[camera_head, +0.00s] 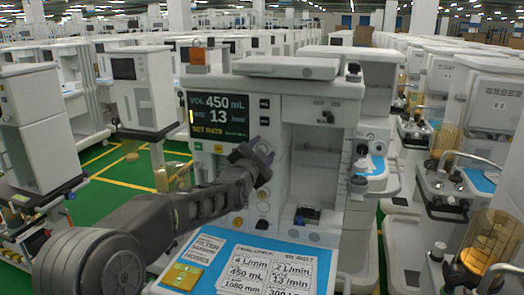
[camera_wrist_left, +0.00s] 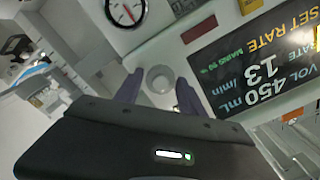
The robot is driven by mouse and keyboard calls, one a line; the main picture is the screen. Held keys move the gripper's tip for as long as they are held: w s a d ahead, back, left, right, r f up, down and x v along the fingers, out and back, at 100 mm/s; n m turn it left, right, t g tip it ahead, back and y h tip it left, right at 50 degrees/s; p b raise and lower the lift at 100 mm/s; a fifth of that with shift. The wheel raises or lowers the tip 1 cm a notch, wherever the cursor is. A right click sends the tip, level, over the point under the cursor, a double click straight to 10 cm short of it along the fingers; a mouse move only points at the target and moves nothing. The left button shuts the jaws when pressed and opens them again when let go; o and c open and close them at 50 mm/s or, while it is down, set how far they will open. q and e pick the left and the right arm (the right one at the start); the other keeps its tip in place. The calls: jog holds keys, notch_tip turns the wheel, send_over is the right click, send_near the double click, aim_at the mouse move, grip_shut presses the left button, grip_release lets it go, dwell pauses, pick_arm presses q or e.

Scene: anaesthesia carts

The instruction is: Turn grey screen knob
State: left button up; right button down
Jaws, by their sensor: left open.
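The cart's dark screen (camera_head: 218,116) shows 450 mL and 13 /min. It also shows at the right of the left wrist view (camera_wrist_left: 275,70). A round pale grey knob (camera_wrist_left: 160,78) sits on the white panel beside the screen's lower corner. My left gripper (camera_head: 256,155) is at the cart's front, by the screen's lower right. In the left wrist view its two fingers (camera_wrist_left: 158,90) are open, one on each side of the knob. I cannot tell whether they touch it. In the head view the gripper hides the knob. My right gripper is not in view.
A dial gauge (camera_wrist_left: 126,9) is near the knob. A blue checklist sheet (camera_head: 243,265) with a yellow block (camera_head: 182,276) lies on the cart's front shelf. An open bay (camera_head: 317,150) is right of the gripper. Other carts stand close on both sides, over green floor.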

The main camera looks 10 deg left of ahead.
pick_arm(q)
jog(key=shift+s, duration=0.1)
jog(key=s+b, duration=0.2)
jog(key=s, duration=0.5)
jog(key=shift+s+a, duration=0.25)
jog(key=shift+s, duration=0.05)
